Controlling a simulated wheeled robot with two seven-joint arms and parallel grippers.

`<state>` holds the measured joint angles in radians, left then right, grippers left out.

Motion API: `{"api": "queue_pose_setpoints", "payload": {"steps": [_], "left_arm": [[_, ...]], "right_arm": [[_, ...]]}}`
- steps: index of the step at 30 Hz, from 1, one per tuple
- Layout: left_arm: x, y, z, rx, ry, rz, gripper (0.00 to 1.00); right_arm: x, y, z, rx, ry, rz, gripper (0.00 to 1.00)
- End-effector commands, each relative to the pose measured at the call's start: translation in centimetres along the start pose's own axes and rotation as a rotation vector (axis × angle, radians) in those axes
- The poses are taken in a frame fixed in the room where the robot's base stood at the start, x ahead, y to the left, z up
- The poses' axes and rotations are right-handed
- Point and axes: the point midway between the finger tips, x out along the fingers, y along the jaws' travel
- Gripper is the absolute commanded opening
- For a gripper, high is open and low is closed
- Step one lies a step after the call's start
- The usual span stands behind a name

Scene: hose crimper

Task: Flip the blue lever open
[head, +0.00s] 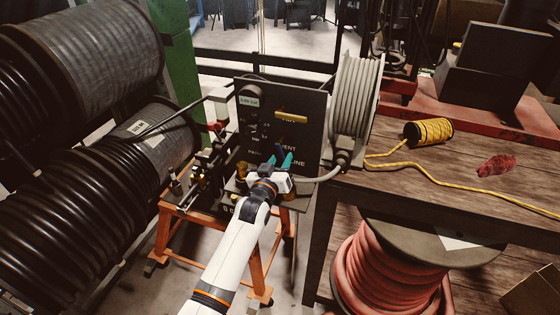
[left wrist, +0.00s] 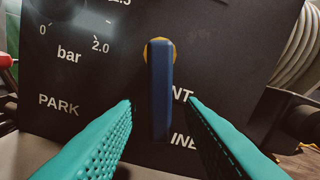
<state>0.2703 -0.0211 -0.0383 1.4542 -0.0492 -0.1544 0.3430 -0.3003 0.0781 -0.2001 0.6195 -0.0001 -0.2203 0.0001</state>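The blue lever (left wrist: 160,92) is upright in the left wrist view, with its top end over a round yellow pivot on the black panel. It covers part of the panel's lettering. In the head view the blue lever (head: 280,149) is small, low on the black panel (head: 308,112). My left gripper (head: 280,161) is open in front of the panel. In the left wrist view its teal fingers (left wrist: 158,104) lie on either side of the lever, with a gap visible on each side. My right gripper is not in view.
A yellow handle (head: 291,116) sits higher on the panel. A grey hose reel (head: 357,98) stands at its right, beside a wooden bench (head: 400,178) with a yellow rope spool (head: 428,132). Large black hose drums (head: 80,195) fill the left side.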

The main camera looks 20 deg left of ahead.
Motion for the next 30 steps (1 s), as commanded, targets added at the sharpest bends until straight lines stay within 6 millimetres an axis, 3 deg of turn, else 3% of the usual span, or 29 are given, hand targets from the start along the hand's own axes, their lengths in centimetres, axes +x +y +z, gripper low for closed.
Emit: {"api": "queue_pose_setpoints", "payload": {"steps": [1,6,10,18,26,27,30], "left_arm": [[0.0,0.0,0.0,0.000,0.000,0.000,0.27],[0.0,0.0,0.0,0.000,0.000,0.000,0.00],[0.0,0.1,0.1,0.022,0.000,0.000,0.00],[0.0,1.3,0.3,0.316,0.000,0.001,0.00],[0.0,1.3,0.2,0.324,0.000,0.001,0.00],[0.0,1.3,0.2,0.323,0.000,0.001,0.21],[0.0,1.3,0.2,0.322,0.000,0.001,0.36]], "right_arm": [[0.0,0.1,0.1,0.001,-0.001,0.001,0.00],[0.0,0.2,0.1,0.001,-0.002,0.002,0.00],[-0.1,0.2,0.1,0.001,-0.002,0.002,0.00],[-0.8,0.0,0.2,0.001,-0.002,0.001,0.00],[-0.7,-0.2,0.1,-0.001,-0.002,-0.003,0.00],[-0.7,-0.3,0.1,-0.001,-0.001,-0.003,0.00],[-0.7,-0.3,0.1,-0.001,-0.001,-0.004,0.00]]}}
